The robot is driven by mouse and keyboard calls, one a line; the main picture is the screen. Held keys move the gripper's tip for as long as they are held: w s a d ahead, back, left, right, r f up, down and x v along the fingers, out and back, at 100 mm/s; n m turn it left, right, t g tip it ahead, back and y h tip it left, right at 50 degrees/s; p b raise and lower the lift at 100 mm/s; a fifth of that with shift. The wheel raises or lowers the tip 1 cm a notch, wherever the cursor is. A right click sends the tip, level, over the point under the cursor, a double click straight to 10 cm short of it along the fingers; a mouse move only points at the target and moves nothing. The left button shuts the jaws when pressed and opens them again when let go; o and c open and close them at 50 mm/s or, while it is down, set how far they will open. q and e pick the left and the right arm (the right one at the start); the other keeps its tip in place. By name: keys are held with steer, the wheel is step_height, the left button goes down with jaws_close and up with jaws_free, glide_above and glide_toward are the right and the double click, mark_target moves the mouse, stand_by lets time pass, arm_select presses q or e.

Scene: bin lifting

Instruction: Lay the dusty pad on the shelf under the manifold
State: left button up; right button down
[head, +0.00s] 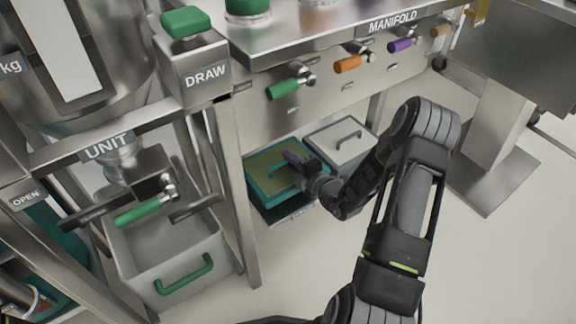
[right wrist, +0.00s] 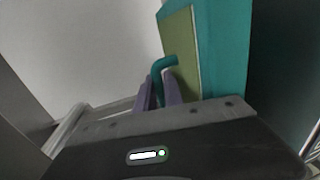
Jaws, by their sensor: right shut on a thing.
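The dusty pad (head: 262,161) has a teal rim, an olive-brown dusty face and a teal handle. It is under the manifold (head: 340,72), left of a white-topped pad or lid. My right gripper (head: 294,163) reaches in from the right and is shut on the handle. In the right wrist view the teal handle (right wrist: 163,66) sits between the fingers (right wrist: 160,92), with the dusty face (right wrist: 181,50) beyond. I cannot tell whether the pad rests on the shelf or hangs just above it; the shelf surface is mostly hidden. My left gripper is not in view.
The white-topped piece (head: 338,140) with a dark handle is close on the right. A steel post (head: 232,190) stands left of the pad. A grey bin (head: 165,250) with a green handle is further left. Valve handles (head: 283,88) stick out above. The floor in front is clear.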

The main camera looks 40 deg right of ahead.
steer(key=shift+w, duration=0.4)
steer(key=f+b, duration=0.3)
steer(key=shift+w+f, duration=0.25)
steer(key=c, duration=1.5)
jaws_free()
steer(key=shift+o, duration=0.2)
steer(key=shift+s, duration=0.15)
